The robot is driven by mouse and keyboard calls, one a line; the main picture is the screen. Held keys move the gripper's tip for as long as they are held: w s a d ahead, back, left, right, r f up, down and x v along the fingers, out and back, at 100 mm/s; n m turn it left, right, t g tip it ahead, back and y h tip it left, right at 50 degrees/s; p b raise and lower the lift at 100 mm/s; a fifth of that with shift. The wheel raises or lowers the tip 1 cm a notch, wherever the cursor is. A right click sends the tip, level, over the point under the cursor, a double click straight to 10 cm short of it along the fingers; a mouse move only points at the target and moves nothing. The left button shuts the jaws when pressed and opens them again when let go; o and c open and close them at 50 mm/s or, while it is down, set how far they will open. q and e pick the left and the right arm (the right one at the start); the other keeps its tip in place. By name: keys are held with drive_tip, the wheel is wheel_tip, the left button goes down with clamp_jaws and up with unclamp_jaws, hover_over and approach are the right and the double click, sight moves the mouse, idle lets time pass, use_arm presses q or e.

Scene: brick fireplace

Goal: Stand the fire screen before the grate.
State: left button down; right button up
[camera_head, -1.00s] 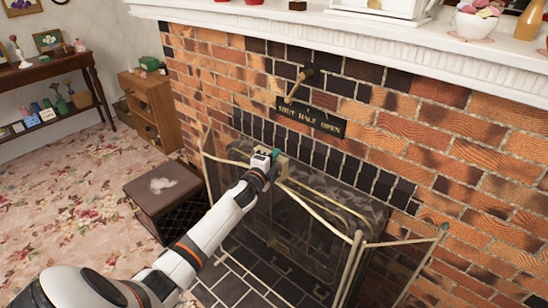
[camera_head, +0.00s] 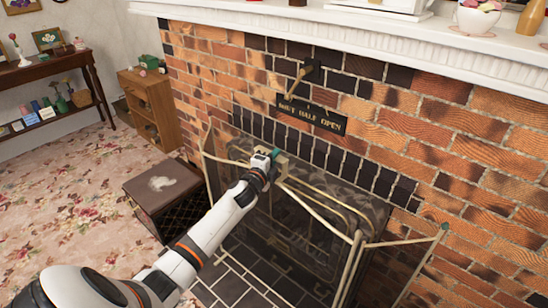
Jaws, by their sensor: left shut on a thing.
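The fire screen (camera_head: 356,244) is a folding, brass-coloured frame with dark see-through mesh panels. It stands upright in front of the dark fireplace opening, with its side panels angled. My left gripper (camera_head: 274,158) is shut on the top of the screen's middle panel, near its left part. The fingertips are small in view and partly hidden by the wrist. The grate (camera_head: 290,235) shows only dimly through the mesh. My right gripper is not in view.
Dark hearth tiles (camera_head: 238,288) lie before the screen. A brown box (camera_head: 163,187) with a pale patch on top stands just left. A damper handle (camera_head: 300,80) and sign (camera_head: 312,114) are on the brick wall above. Flowered carpet (camera_head: 60,210) is open at left.

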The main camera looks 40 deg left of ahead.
use_arm(q)
drive_tip(key=shift+b, duration=0.3)
idle(0.5)
idle(0.6)
drive_tip(key=c, duration=1.5)
unclamp_jaws()
drive_tip(key=shift+s+d, duration=0.15)
drive_tip(key=shift+o, duration=1)
drive_tip(key=shift+f, duration=0.5)
drive_tip(key=shift+o, duration=0.9)
drive_tip(key=shift+r, duration=0.1)
drive_tip(key=shift+r, duration=0.1)
